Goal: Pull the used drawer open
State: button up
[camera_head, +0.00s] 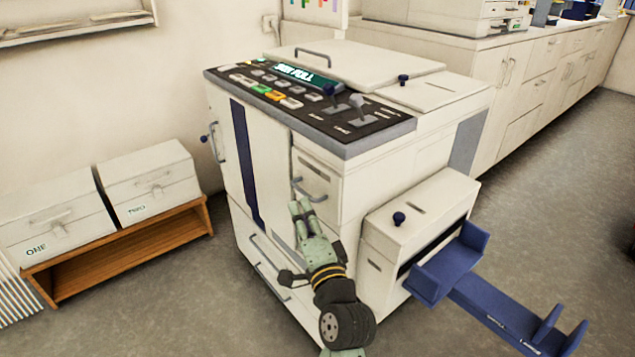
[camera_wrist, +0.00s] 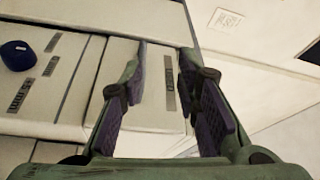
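A cream machine (camera_head: 345,215) fills the middle of the head view. On its front, below the control panel, is a small drawer (camera_head: 326,170) with a grey bar handle (camera_head: 314,194); it looks shut. I cannot read whether its label says used. My gripper (camera_head: 300,203) is at this handle, its fingertips just below or overlapping the bar; contact is unclear. In the wrist view my gripper (camera_wrist: 166,60) has its two fingers apart, with a pale panel and a dark, unreadable label (camera_wrist: 170,83) beyond them. I cannot make out the handle between the fingers there.
A lower drawer with a long handle (camera_head: 268,266) sits beneath. A side unit (camera_head: 405,215) with a blue tray (camera_head: 500,305) juts out at right. Boxes (camera_head: 150,180) stand on a wooden bench (camera_head: 125,250) at left. Floor is clear between the bench and machine.

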aim_at(303, 190)
jog(key=shift+m+h, duration=0.4)
jog(key=shift+m, duration=0.2)
jog(key=w+p, duration=0.1)
jog(key=w, duration=0.6)
jog(key=w+f+p, duration=0.1)
jog(key=w, duration=0.2)
jog(key=shift+w+a+p, duration=0.1)
jog(key=shift+w+p, duration=0.05)
jog(key=shift+p, duration=0.15)
jog(key=shift+c, duration=0.6)
grip_shut()
